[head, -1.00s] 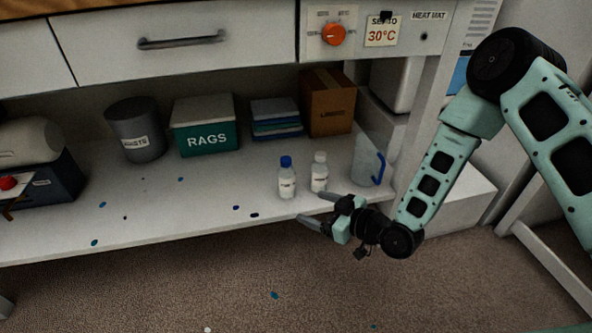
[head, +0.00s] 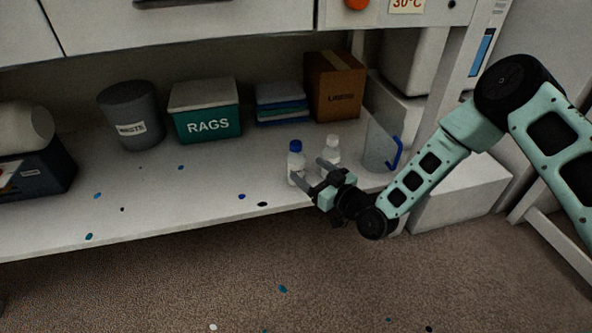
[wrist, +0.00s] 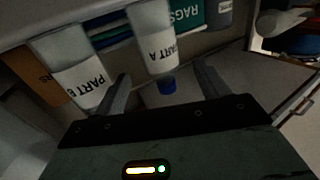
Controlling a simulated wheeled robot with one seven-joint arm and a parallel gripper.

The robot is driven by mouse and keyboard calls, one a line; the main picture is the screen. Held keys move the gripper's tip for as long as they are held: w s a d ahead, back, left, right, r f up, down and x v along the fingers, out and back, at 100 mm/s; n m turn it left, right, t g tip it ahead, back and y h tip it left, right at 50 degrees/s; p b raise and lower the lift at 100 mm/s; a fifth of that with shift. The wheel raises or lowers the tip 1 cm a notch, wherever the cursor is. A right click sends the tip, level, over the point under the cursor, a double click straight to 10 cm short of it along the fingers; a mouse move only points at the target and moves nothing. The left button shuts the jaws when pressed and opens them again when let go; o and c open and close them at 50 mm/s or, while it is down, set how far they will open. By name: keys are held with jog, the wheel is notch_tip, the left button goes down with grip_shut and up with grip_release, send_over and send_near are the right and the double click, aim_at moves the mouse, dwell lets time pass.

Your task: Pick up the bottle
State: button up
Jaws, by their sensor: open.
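Two white bottles stand upright on the lower shelf. One has a blue cap (head: 296,160) and is labelled PART A in the wrist view (wrist: 155,40). The other has a white cap (head: 332,150) and is labelled PART B in the wrist view (wrist: 80,70). My gripper (head: 309,170) is open and empty in front of the bottles, its fingers pointing towards them. In the wrist view, the blue-capped bottle lies in line with the gap between my fingers (wrist: 163,88), and the PART B bottle is beyond the left finger. My fingers partly cover both bottles in the head view.
A clear jug with a blue handle (head: 379,148) stands right of the bottles. Behind are a cardboard box (head: 335,90), folded cloths (head: 282,105), a RAGS box (head: 205,124) and a WASTE bin (head: 130,120). The shelf front (head: 180,215) is mostly clear, with small spots.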

aim_at(303, 165)
jog(key=b+x, duration=0.2)
jog(key=x, duration=0.4)
jog(key=shift+f, duration=0.1)
jog(key=shift+w+a, duration=0.2)
jog(key=c, duration=1.1)
